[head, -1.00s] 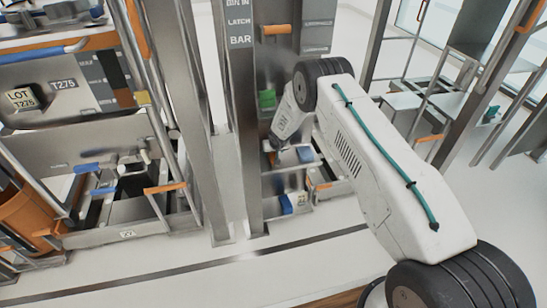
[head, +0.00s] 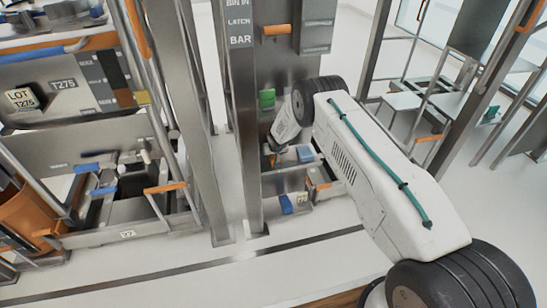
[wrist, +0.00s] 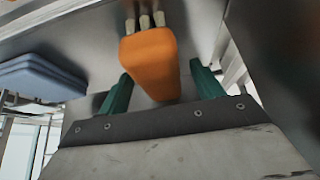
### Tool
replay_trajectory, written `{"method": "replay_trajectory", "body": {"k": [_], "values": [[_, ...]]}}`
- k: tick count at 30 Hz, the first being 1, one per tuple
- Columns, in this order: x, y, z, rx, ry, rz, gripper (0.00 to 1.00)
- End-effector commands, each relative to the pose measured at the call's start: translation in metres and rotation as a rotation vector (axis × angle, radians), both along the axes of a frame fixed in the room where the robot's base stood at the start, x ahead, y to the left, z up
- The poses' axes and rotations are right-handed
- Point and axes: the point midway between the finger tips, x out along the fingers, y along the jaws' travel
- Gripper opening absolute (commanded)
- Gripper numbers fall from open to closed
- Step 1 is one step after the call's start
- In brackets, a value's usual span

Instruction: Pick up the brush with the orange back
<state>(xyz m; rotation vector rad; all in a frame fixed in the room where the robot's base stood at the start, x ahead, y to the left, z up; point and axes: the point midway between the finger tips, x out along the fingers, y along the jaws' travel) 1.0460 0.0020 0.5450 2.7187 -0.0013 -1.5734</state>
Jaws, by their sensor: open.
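The brush with the orange back (wrist: 150,62) shows in the wrist view, with pale bristle tufts at its far end. It lies between the two green fingers of my gripper (wrist: 160,72), which is open. Gaps show on both sides of the brush, and the fingers do not appear to clasp it. In the head view, my gripper is down at the shelf behind the posts, too small and hidden to make out clearly.
A blue block (wrist: 42,76) lies left of the brush; it also shows in the head view (head: 305,153). A grey metal wall (wrist: 275,65) stands close on the right. A tall metal post (head: 243,130) stands left of my arm, with a green block (head: 267,98) beside it.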

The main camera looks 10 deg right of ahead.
Motion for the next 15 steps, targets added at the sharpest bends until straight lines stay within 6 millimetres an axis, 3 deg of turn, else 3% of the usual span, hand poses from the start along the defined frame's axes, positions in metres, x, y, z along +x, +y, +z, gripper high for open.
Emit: {"method": "replay_trajectory", "body": {"k": [11,15], "values": [[-0.0002,-0.0001,-0.0019,0.0,0.0,0.0,0.66],[-0.0002,-0.0001,-0.0019,0.0,0.0,0.0,0.3]]}}
